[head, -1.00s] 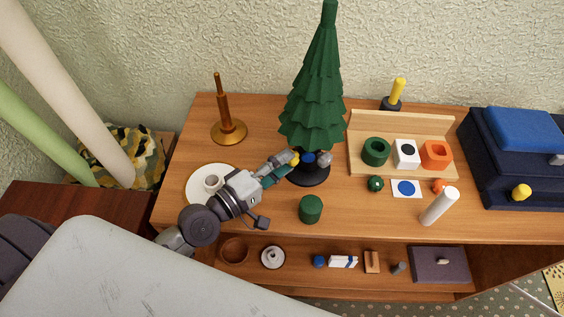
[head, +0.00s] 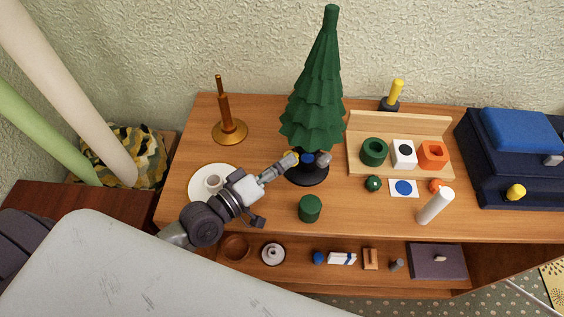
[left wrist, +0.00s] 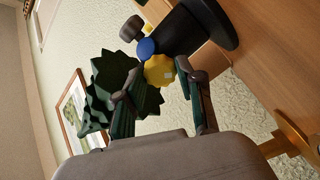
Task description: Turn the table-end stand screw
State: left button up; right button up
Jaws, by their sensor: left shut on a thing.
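The green tree (head: 313,95) stands upright in a black round stand (head: 308,176) on the wooden table. The stand has a yellow screw (head: 291,157) on its left, a blue screw (head: 308,159) at the front and a grey screw (head: 324,159) on the right. My left gripper (head: 286,163) reaches in from the left and is shut on the yellow screw. In the left wrist view the yellow screw (left wrist: 159,70) sits between the two fingers, with the blue screw (left wrist: 147,47) just beyond. My right gripper is not in view.
A green cylinder (head: 310,208) stands in front of the tree stand. A wooden rack (head: 400,167) with coloured blocks is to the right.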

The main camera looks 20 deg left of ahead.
pick_arm(q)
jog(key=shift+f, duration=0.1)
jog(key=o, duration=1.1)
jog(key=shift+o, duration=0.2)
jog(key=v, duration=1.2)
